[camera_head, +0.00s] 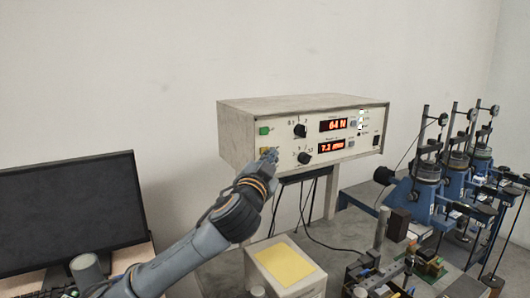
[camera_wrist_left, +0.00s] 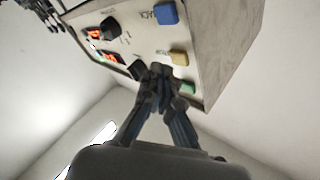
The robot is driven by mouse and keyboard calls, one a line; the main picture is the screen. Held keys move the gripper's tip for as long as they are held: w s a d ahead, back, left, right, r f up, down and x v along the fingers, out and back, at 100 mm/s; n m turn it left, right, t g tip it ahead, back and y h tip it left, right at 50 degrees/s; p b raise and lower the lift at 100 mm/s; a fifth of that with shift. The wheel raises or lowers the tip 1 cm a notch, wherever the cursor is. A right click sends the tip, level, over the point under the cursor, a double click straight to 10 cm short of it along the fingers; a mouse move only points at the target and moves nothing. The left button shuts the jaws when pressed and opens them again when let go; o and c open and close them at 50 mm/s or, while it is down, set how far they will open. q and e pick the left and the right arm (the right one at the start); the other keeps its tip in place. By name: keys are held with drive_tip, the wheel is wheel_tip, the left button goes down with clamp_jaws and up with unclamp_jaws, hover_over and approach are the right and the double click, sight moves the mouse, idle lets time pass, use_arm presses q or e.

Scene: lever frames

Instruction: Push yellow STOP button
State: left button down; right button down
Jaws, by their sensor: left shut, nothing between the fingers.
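The yellow STOP button (camera_head: 263,151) is on the left part of the front panel of a pale control box (camera_head: 300,108). It also shows in the left wrist view (camera_wrist_left: 179,57), between a blue button (camera_wrist_left: 166,13) and a green button (camera_wrist_left: 187,87). The green one shows in the head view (camera_head: 264,131) too. My left gripper (camera_head: 270,155) is shut and empty, its tips just right of the yellow button in the head view. In the left wrist view its fingertips (camera_wrist_left: 158,70) lie between a black knob (camera_wrist_left: 138,70) and the yellow button. Contact cannot be told. My right gripper is not in view.
Two red displays (camera_head: 332,125) and black knobs (camera_head: 300,131) are on the panel. A dark monitor (camera_head: 70,210) stands at left. A yellow pad (camera_head: 285,263) lies on a white block below. Blue lever frames (camera_head: 425,190) crowd the right table.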

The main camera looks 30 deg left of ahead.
use_arm(q)
drive_tip(key=shift+w+a, duration=0.1)
drive_tip(key=shift+a, duration=0.05)
drive_tip(key=shift+w+a, duration=0.15)
drive_tip(key=shift+a, duration=0.05)
drive_tip(key=shift+w+a, duration=0.15)
drive_tip(key=shift+a, duration=0.2)
idle(0.7)
drive_tip(key=shift+d, duration=0.1)
drive_tip(key=shift+s+d, duration=0.4)
drive_tip(key=shift+d, duration=0.2)
idle(0.3)
drive_tip(key=d, duration=0.1)
drive_tip(key=s+d, duration=0.1)
drive_tip(key=d, duration=0.1)
drive_tip(key=s+d, duration=0.1)
drive_tip(key=shift+s+d+p, duration=0.15)
drive_tip(key=shift+s+p, duration=0.1)
drive_tip(key=shift+p, duration=0.1)
idle(0.4)
